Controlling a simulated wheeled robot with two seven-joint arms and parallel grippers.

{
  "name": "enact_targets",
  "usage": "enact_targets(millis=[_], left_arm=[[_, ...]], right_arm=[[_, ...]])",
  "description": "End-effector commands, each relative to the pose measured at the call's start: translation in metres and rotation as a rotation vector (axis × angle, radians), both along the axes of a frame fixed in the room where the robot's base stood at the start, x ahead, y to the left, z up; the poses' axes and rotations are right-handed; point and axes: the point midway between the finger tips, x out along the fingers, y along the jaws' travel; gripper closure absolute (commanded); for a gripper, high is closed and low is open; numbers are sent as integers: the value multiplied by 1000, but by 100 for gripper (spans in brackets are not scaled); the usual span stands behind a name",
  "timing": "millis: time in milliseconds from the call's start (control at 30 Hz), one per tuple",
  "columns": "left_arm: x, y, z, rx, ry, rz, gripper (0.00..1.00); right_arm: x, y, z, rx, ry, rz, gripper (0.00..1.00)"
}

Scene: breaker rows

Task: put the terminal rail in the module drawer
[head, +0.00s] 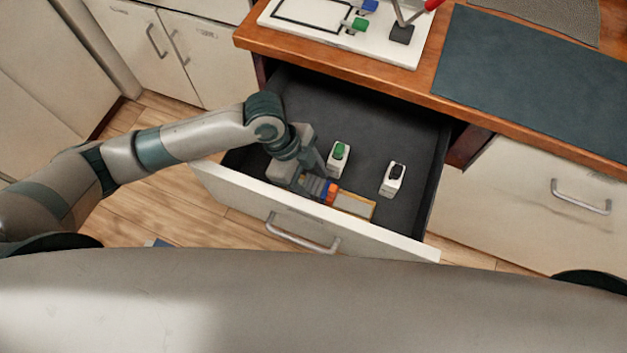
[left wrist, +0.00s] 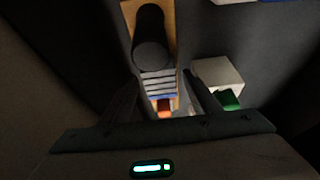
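The terminal rail (head: 354,205) is a tan strip with orange and blue pieces at one end. It is inside the open module drawer (head: 305,100), close to the front panel. My left gripper (head: 326,190) reaches down into the drawer at the rail's orange and blue end. In the left wrist view the rail (left wrist: 158,82) runs between my two fingers, which look closed against its sides. A dark cylinder (left wrist: 151,40) lies over its tan part there. Whether the rail touches the drawer floor is hard to tell. My right gripper is not in view.
A white block with a green top (head: 339,158) and a white block with a black top (head: 393,179) stand in the drawer. The wooden counter (head: 330,63) above holds a white board (head: 300,32) and a dark mat (head: 530,75). The drawer's back area is clear.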

Motion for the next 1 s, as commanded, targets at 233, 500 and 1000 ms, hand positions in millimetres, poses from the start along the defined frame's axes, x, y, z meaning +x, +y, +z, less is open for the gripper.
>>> enact_targets(millis=[233,500,1000], left_arm=[[1,1,5,0,-1,0,44],[5,13,35,0,-3,0,44],[14,41,106,-1,-2,1,44]], right_arm=[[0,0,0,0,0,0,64],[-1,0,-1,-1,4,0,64],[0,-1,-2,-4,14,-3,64]])
